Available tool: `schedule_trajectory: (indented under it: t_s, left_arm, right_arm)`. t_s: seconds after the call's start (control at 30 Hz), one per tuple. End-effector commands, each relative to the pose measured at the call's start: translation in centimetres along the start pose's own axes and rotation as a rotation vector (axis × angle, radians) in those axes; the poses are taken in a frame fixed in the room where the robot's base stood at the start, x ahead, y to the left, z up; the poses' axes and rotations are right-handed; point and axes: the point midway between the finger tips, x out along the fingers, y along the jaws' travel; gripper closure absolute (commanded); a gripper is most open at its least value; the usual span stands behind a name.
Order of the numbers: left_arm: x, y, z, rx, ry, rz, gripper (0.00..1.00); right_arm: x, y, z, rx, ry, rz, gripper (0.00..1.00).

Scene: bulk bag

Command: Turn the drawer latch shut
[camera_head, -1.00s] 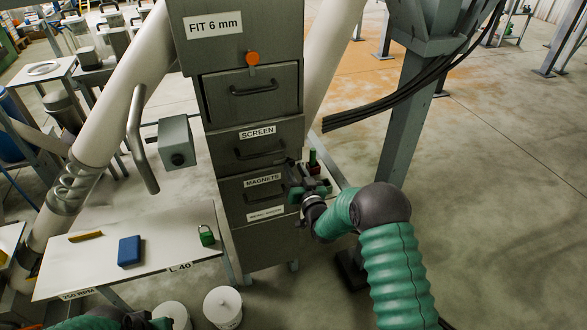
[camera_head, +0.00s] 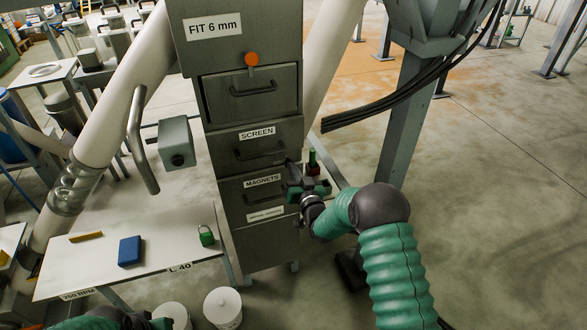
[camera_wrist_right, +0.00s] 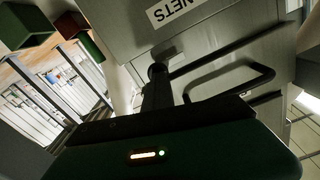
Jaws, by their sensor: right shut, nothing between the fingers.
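The grey drawer cabinet stands upright in the middle of the head view. An orange round knob (camera_head: 251,59) sits above the handle of its top drawer (camera_head: 240,102). The magnets drawer (camera_head: 235,187) is lower and looks closed. My right gripper (camera_head: 292,188) is shut and empty at that drawer's right edge, partly covering it. I cannot tell whether that piece is the latch. My left gripper (camera_head: 138,321) is at the bottom edge.
A red and green item (camera_head: 313,162) stands just behind my right gripper.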

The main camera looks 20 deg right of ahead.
Motion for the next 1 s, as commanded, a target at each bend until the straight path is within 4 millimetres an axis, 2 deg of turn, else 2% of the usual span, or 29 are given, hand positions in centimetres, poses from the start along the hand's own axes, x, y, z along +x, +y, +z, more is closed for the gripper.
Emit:
schedule_trajectory:
  t_s: [0.03, 0.63, 0.67, 0.93, 1.0]
  left_arm:
    - [0.0, 0.0, 0.0, 0.0, 0.0, 0.0, 0.66]
    - [0.0, 0.0, 0.0, 0.0, 0.0, 0.0, 0.66]
    - [0.0, 0.0, 0.0, 0.0, 0.0, 0.0, 0.66]
    - [-0.3, 0.0, -0.1, 0.0, 0.0, 0.0, 0.66]
    - [-0.5, 0.0, -0.1, 0.0, 0.0, 0.0, 0.66]
  right_arm:
    - [0.5, -0.4, -1.0, -0.001, 0.021, -0.008, 1.0]
    - [0.5, -0.3, -0.9, -0.001, 0.02, -0.006, 1.0]
    - [0.5, -0.3, -0.9, -0.001, 0.02, -0.006, 0.98]
    - [-0.1, -0.1, -0.2, 0.0, 0.002, -0.002, 0.65]
    - [-0.8, 0.0, -0.1, 0.0, 0.0, 0.0, 0.54]
